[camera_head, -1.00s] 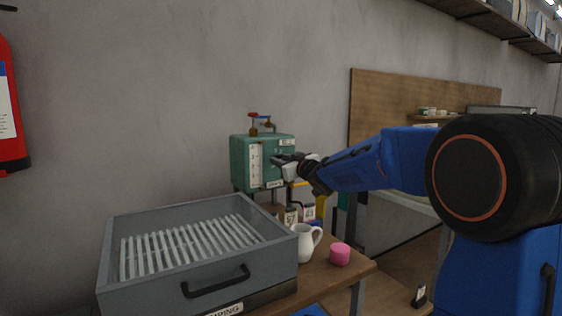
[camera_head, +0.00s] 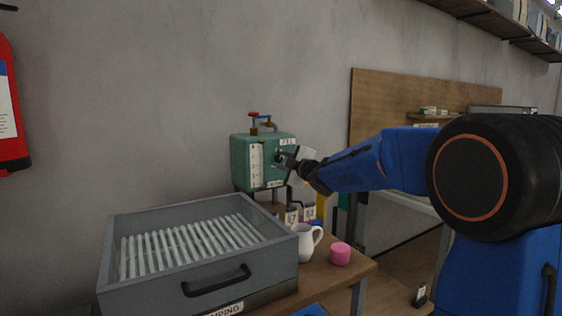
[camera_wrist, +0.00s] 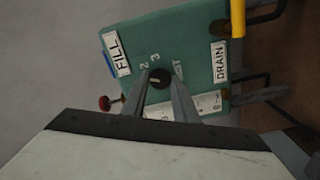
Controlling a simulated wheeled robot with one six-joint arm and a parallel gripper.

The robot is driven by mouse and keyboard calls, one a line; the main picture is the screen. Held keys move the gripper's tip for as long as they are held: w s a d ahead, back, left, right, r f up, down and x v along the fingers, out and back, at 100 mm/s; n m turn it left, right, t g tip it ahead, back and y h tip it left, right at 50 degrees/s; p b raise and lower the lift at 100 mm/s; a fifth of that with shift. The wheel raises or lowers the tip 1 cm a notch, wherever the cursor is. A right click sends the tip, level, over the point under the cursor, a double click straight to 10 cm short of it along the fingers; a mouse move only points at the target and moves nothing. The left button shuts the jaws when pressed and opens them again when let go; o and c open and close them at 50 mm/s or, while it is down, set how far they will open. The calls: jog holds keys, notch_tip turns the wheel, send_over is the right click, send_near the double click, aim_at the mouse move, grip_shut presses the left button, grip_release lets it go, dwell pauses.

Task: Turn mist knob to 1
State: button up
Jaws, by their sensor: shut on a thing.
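The green box (camera_head: 247,162) stands against the wall behind the table, with a white scale strip on its front. In the wrist view its green face (camera_wrist: 192,45) carries FILL and DRAIN labels and a dark round mist knob (camera_wrist: 158,82). The figures 2 and 3 show beside the knob; I cannot read the rest of its dial. My gripper (camera_wrist: 160,84) is shut on the knob, one finger on each side. In the head view my gripper (camera_head: 284,158) reaches the box's front from the right, and it hides most of the knob.
A grey slatted tray (camera_head: 272,254) with a black handle fills the front left of the table. A red valve handle (camera_head: 253,114) tops the box. A yellow lever (camera_wrist: 238,18) is beside the DRAIN label.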

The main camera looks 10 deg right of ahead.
jog(key=shift+f+n, duration=0.1)
jog(key=shift+n, duration=2.1)
jog(key=o, duration=1)
jog(key=v, duration=1.7)
jog(key=shift+s, duration=0.2)
